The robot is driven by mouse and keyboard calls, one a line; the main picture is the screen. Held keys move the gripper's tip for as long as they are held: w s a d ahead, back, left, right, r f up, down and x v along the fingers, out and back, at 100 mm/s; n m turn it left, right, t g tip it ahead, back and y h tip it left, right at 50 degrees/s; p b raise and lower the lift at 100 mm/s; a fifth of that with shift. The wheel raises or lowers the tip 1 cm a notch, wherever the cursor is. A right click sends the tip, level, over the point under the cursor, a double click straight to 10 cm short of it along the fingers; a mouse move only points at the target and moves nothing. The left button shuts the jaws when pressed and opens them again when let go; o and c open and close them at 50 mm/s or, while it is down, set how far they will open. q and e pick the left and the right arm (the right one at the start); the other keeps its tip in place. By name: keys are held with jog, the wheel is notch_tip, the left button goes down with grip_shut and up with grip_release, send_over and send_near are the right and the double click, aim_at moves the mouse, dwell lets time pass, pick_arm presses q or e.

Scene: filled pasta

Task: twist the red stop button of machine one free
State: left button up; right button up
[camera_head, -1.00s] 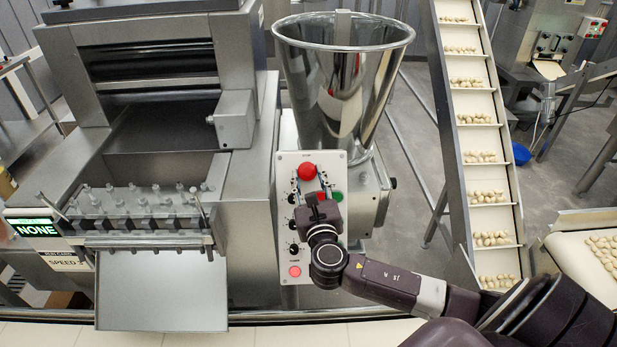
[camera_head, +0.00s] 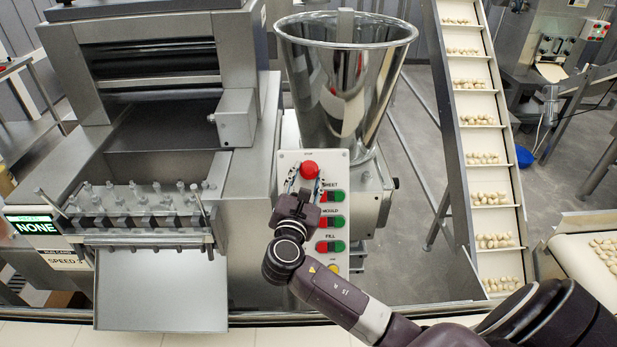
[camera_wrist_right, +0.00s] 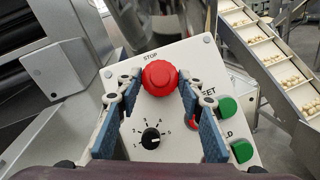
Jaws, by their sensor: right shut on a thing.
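The red stop button (camera_head: 309,170) is at the top of the pale control panel (camera_head: 340,160) of the machine with the steel hopper. It also shows in the right wrist view (camera_wrist_right: 160,77), under the word STOP. My right gripper (camera_head: 307,177) reaches up the panel from below. Its fingertips (camera_wrist_right: 159,79) stand on either side of the red button, shut on it. The wrist view shows the gripper rolled relative to the panel. My left gripper is not in view.
Below the button are green and red button pairs marked SHEET (camera_head: 332,196), MOULD (camera_head: 332,222) and FILL (camera_head: 330,246). A black dial (camera_wrist_right: 151,138) sits between the fingers in the wrist view. The steel hopper (camera_head: 345,80) rises just behind the panel.

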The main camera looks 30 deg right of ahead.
jog(key=shift+w+m+g+h, duration=0.1)
jog(key=shift+m+g+h, duration=0.45)
jog(key=shift+m, duration=0.75)
jog(key=o, duration=1.2)
jog(key=shift+w, duration=0.1)
jog(key=shift+c, duration=0.2)
jog(key=v, duration=1.2)
jog(key=shift+r, duration=0.2)
